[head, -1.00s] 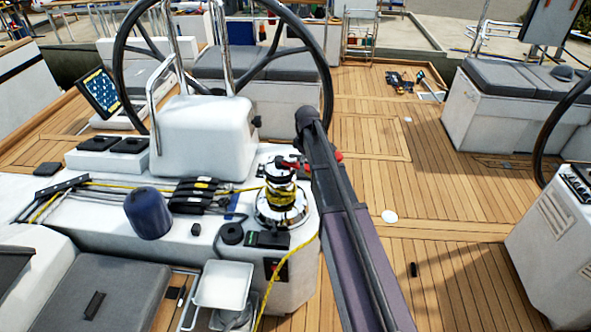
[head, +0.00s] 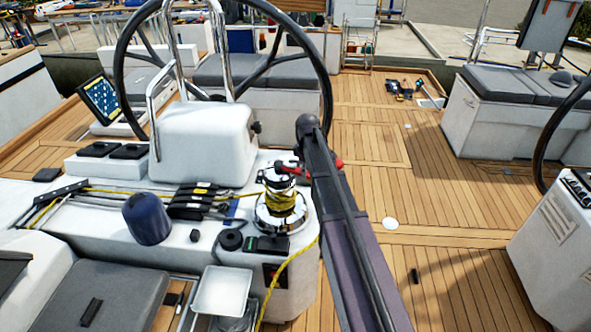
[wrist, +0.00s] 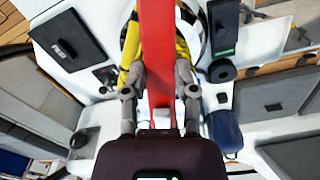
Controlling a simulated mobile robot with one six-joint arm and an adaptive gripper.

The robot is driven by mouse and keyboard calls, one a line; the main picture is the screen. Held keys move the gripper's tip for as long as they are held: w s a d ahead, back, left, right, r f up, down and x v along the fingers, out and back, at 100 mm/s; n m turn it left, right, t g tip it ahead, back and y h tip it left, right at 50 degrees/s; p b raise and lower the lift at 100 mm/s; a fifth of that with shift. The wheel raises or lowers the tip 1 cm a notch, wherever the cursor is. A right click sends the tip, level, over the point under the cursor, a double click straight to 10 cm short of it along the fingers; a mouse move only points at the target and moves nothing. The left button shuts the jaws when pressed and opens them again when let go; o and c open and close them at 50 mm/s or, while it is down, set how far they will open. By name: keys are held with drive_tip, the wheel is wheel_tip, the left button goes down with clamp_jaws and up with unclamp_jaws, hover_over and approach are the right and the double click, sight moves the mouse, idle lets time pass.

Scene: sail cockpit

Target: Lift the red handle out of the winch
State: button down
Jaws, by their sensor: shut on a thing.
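The winch (head: 281,222) is a shiny drum wrapped in yellow rope on the white console. The red handle (head: 288,166) reaches across at the top of the winch, partly hidden by my arm. In the wrist view the red handle (wrist: 158,45) runs as a broad bar from the top edge down between my fingers. My gripper (wrist: 161,78) is shut on it, one finger on each side. The winch (wrist: 190,40) lies behind the bar, mostly covered. I cannot tell whether the handle's end still sits in the winch socket.
A steering wheel (head: 325,75) and white pedestal (head: 203,140) stand behind the winch. A blue drum-shaped cover (head: 147,218) and rope clutches (head: 195,200) are to its left. The yellow rope runs off the console's front.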

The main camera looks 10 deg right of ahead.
drive_tip(key=shift+w+a+r+p, duration=0.1)
drive_tip(key=shift+w+a+p, duration=0.1)
drive_tip(key=shift+a+p, duration=0.1)
drive_tip(key=shift+w+r+p, duration=0.15)
drive_tip(key=shift+r+p, duration=0.4)
drive_tip(key=shift+p, duration=0.1)
drive_tip(key=shift+d+r+p, duration=0.15)
drive_tip(key=shift+r+p, duration=1.45)
drive_tip(key=shift+r, duration=0.05)
drive_tip(key=shift+c, duration=1.6)
unclamp_jaws()
drive_tip(key=o, duration=0.3)
drive_tip(key=shift+r, duration=0.2)
